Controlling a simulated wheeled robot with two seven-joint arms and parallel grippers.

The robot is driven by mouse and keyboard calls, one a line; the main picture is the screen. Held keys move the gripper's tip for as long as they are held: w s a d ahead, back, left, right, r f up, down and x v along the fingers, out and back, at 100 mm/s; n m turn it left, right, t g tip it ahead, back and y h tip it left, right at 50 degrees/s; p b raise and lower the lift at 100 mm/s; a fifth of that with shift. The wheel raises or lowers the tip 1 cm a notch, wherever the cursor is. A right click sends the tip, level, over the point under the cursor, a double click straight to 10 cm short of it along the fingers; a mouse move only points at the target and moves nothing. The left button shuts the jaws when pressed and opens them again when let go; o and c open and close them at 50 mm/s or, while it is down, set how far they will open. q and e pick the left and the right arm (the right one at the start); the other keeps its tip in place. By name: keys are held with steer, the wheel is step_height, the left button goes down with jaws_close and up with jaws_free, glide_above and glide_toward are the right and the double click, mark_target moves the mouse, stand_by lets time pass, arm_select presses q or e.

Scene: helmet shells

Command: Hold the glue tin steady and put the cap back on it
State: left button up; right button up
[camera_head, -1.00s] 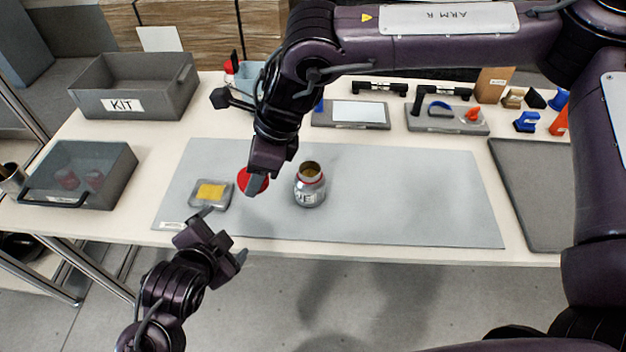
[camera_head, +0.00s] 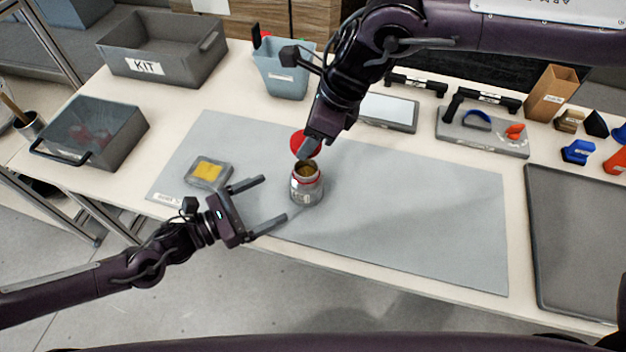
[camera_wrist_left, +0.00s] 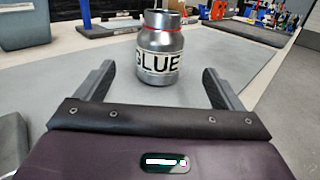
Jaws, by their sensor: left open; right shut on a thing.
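The silver glue tin (camera_head: 306,187) stands upright and uncapped on the grey mat, its brown inside showing. In the left wrist view the tin (camera_wrist_left: 159,58) shows its GLUE label and red neck ring, beyond and between my fingertips. My left gripper (camera_head: 275,200) is open, its fingers pointing at the tin from the left, apart from it. My right gripper (camera_head: 307,150) is shut on the red cap (camera_head: 300,141) and holds it above and just behind the tin's mouth. Part of the cap is hidden by the right gripper's finger.
A small grey dish with a yellow pad (camera_head: 208,171) lies left of the tin. The grey mat (camera_head: 420,220) is clear to the right. A KIT bin (camera_head: 165,50), a lidded box (camera_head: 95,130) and a blue bin (camera_head: 280,75) stand at left and back. A dark tray (camera_head: 580,240) lies right.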

arm_select(q)
steer(key=x, duration=1.2)
stand_by(0.3)
steer(key=c, duration=1.5)
arm_select(e)
glide_toward(301, 174)
steer(key=shift+w+a+f, duration=0.25)
steer(key=shift+a+f, duration=0.5)
steer(key=shift+a, duration=0.05)
steer(key=shift+f, duration=0.1)
steer(key=shift+f, duration=0.8)
steer(key=shift+f, duration=0.55)
